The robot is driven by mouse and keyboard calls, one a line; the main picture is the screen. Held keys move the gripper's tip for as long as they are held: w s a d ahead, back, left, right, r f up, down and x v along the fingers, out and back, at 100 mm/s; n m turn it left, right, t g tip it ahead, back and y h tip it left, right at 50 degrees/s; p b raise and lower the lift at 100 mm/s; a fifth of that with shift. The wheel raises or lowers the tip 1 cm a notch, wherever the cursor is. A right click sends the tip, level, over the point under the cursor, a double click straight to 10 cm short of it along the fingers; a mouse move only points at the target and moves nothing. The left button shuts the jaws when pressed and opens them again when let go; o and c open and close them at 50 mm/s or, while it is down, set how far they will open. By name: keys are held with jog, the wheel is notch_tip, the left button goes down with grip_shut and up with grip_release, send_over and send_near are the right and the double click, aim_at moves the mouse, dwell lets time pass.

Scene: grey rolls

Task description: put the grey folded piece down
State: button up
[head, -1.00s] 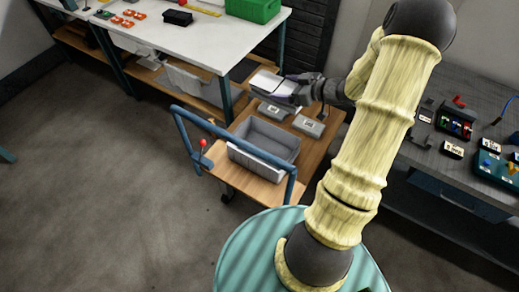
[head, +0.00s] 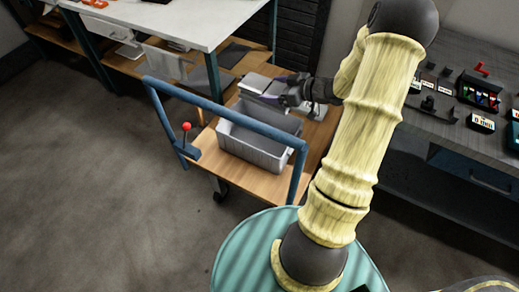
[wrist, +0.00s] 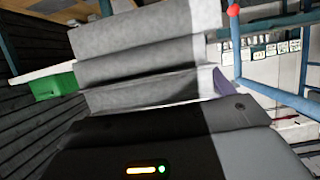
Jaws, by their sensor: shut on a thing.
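The grey folded piece (head: 257,84) is in my gripper (head: 284,90) in the head view, over the far end of the wooden cart (head: 262,187), behind the grey bin (head: 254,151). In the wrist view the grey folded piece (wrist: 140,72) fills the upper middle, with ridged steps across it. My gripper is shut on it. I cannot tell from the head view whether the piece touches the cart's top. Another grey piece (head: 317,111) shows partly behind my gripper on the cart.
The cart has a blue handle rail (head: 222,109) and a red-knobbed lever (head: 187,127) on its near side. A white-topped table (head: 175,22) stands behind left. A grey workbench (head: 450,135) with small parts stands right. Floor at left is clear.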

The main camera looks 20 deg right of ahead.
notch_tip(320, 180, down, 10)
jog(key=b, duration=0.8)
notch_tip(320, 180, down, 6)
jog(key=b, duration=0.2)
jog(key=shift+f, duration=0.15)
jog(key=shift+f+b, duration=0.75)
jog(key=shift+f, duration=1.05)
jog(key=shift+f, duration=0.6)
